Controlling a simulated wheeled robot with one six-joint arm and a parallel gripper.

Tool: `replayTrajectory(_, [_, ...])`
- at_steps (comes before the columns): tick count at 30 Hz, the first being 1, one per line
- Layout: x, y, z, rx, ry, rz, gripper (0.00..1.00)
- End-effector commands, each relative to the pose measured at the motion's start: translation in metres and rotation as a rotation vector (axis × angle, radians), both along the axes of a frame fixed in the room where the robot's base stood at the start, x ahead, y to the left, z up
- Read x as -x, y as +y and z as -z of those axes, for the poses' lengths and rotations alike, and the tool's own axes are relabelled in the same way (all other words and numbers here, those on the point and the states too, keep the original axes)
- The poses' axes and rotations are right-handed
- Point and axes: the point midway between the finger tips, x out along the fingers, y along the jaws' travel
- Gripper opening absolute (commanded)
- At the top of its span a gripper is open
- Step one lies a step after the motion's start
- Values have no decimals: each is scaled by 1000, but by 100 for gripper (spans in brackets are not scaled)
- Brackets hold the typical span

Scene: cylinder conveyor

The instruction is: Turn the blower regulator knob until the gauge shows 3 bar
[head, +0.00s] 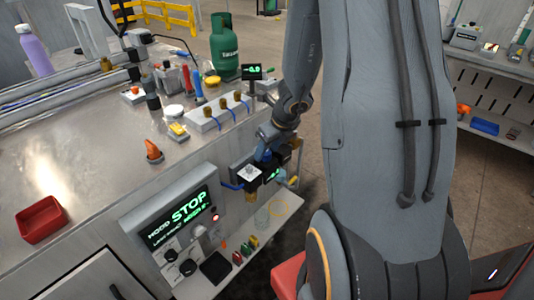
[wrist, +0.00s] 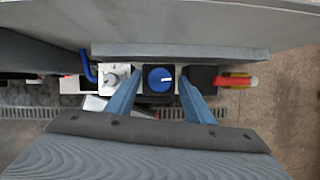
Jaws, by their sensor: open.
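The blue round regulator knob (wrist: 158,84) sits on a black square body in the wrist view, its white pointer mark to the right. My gripper (wrist: 160,76) is open, with one blue finger on each side of the knob. I cannot tell whether the fingers touch it. In the head view my gripper (head: 265,156) is at the regulator on the bench's side, and hides the knob. A small dark display with green digits (head: 273,175) shows just below it; its reading is too small to make out.
A white box (head: 250,173) with a blue hose is left of the regulator. An orange-red handle (wrist: 236,82) is close on the right. A green cylinder (head: 223,45) and another small display (head: 252,72) are farther back. A STOP panel (head: 180,212) is at lower left.

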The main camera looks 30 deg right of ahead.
Motion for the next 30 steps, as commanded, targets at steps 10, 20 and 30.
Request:
replayTrajectory(10, [-2, 1, 5, 1, 0, -2, 48])
replayTrajectory(20, [-2, 1, 5, 1, 0, -2, 6])
replayTrajectory(30, [-2, -1, 4, 1, 0, -79, 6])
